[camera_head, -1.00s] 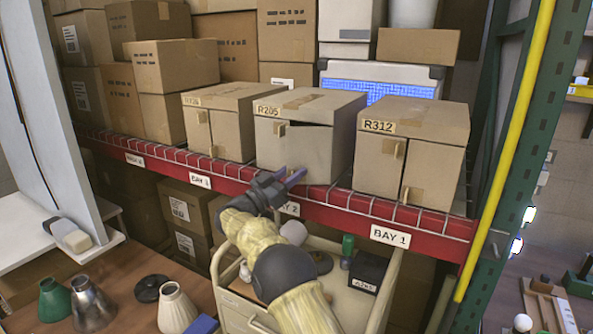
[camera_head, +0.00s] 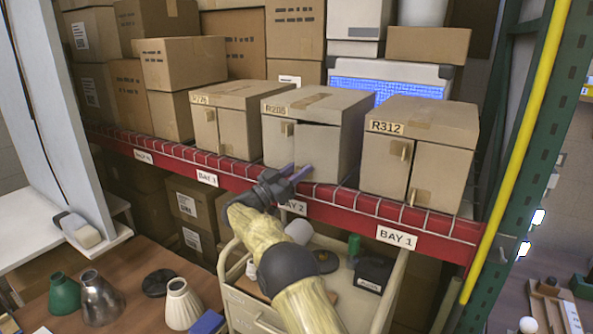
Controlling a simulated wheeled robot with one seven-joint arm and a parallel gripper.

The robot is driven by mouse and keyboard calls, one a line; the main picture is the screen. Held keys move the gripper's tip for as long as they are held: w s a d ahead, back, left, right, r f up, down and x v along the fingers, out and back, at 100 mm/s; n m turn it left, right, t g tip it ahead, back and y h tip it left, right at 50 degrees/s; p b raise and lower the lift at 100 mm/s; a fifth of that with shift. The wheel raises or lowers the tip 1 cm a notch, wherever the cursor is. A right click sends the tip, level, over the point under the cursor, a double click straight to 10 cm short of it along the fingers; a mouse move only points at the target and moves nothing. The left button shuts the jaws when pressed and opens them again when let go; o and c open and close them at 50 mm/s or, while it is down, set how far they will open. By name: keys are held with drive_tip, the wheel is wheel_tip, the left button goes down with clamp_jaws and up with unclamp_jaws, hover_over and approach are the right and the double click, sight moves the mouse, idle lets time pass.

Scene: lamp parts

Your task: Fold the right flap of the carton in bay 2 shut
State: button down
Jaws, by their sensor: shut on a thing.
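My gripper (camera_head: 291,173) is at the lower left corner of the right flap, just above the shelf edge. It is shut on the right flap's edge or tab; the jaws hide the exact contact.
Carton R312 (camera_head: 450,125) stands close on the right and another carton (camera_head: 230,125) on the left. The red shelf beam (camera_head: 340,208) runs just below the gripper. A cream cart (camera_head: 262,318) stands under my arm. A green rack post (camera_head: 535,130) is at right.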

drive_tip(key=c, duration=1.1)
unclamp_jaws()
drive_tip(key=shift+d, duration=0.2)
drive_tip(key=shift+a, duration=0.1)
drive_tip(key=b+v, duration=0.5)
drive_tip(key=v, duration=1.2)
drive_tip(key=shift+a, duration=0.2)
